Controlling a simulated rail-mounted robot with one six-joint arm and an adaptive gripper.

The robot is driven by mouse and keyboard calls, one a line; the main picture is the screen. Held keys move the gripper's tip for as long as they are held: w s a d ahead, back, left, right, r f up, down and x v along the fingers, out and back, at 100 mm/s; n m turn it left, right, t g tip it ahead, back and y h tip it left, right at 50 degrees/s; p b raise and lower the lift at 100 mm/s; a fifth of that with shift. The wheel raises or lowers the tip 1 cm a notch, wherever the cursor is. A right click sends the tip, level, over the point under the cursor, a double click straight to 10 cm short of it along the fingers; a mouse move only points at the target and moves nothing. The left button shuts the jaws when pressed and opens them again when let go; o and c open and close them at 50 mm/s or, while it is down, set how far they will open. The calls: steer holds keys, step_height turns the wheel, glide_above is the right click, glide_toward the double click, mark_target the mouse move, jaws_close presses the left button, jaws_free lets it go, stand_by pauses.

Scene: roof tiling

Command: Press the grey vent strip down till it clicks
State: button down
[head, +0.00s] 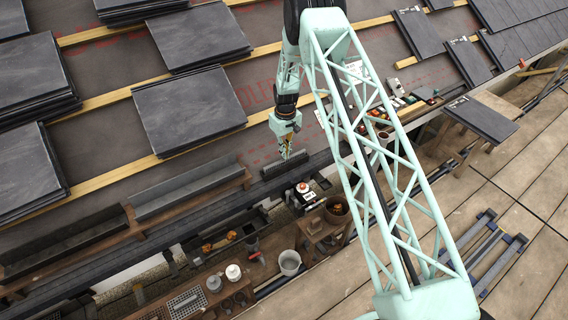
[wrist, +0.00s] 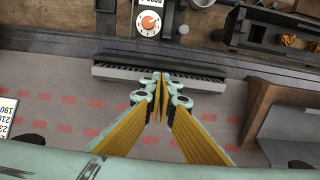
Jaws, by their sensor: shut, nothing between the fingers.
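The grey vent strip (head: 285,166) is a short, dark, slotted bar lying along the lower edge of the roof underlay. In the wrist view the vent strip (wrist: 112,70) runs across the picture beyond my fingers, with a row of dark slots along it. My gripper (head: 287,156) points down at the strip, and its fingertips are shut and empty. In the wrist view my gripper's fingertips (wrist: 161,80) overlap the middle of the strip and hide part of it. I cannot tell whether they touch it or whether the strip is fully seated.
A white device with an orange-red dial (wrist: 149,23) stands just past the strip. A long grey trough (head: 188,190) lies to the left. A slate stack (head: 189,110) lies up the roof. Buckets (head: 290,262) and small parts crowd the bench below.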

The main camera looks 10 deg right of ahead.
steer(key=shift+f+b, duration=0.35)
steer(key=shift+f, duration=0.35)
stand_by(0.9)
steer(key=shift+r, duration=0.2)
step_height(320, 180, up, 9)
steer(key=p, duration=0.2)
steer(key=shift+f, duration=0.15)
stand_by(1.5)
stand_by(0.5)
